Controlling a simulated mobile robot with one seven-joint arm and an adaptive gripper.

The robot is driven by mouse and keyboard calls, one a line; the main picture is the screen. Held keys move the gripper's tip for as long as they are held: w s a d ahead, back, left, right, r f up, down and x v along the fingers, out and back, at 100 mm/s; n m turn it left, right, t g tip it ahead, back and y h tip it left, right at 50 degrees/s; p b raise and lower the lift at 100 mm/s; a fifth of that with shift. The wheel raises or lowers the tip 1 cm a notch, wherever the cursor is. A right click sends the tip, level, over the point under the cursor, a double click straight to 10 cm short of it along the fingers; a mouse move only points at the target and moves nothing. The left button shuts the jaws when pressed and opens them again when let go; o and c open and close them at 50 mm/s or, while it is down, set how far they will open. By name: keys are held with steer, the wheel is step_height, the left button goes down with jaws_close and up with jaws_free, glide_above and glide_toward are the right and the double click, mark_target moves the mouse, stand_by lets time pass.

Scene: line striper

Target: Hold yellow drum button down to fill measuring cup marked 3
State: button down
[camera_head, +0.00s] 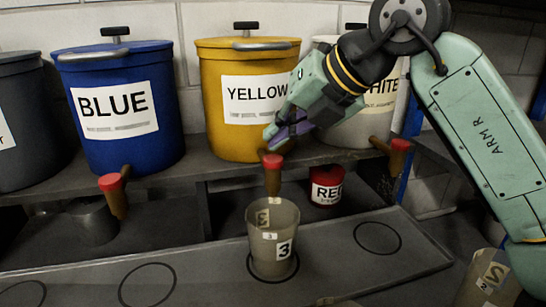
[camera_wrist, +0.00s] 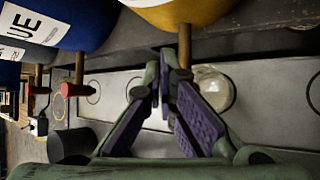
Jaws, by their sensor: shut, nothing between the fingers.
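The yellow drum (camera_head: 250,105) stands on the shelf with a "YELLOW" label; its lower edge shows at the top of the wrist view (camera_wrist: 190,12). Its red button (camera_head: 273,160) sits on top of a brown spout below the drum. The translucent measuring cup marked 3 (camera_head: 262,250) stands upright under that spout, on a ring on the tray; it also shows in the wrist view (camera_wrist: 217,88). My gripper (camera_head: 270,138) is shut and empty, its purple-padded fingertips just above the red button. I cannot tell whether they touch it. In the wrist view the fingers (camera_wrist: 163,58) hide the button.
The blue drum (camera_head: 160,130) stands left and the white drum (camera_head: 350,130) stands behind my arm. Their red-topped spouts (camera_head: 112,183) (camera_head: 400,145) jut forward. A small red container (camera_head: 327,192) sits under the shelf. Another cup (camera_head: 485,280) stands at right. The tray (camera_head: 205,272) has free rings.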

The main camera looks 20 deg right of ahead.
steer(key=shift+f, duration=0.15)
steer(key=shift+f+b, duration=0.3)
steer(key=shift+b, duration=0.15)
steer(key=shift+f+b, duration=0.4)
steer(key=shift+f, duration=0.05)
stand_by(7.0)
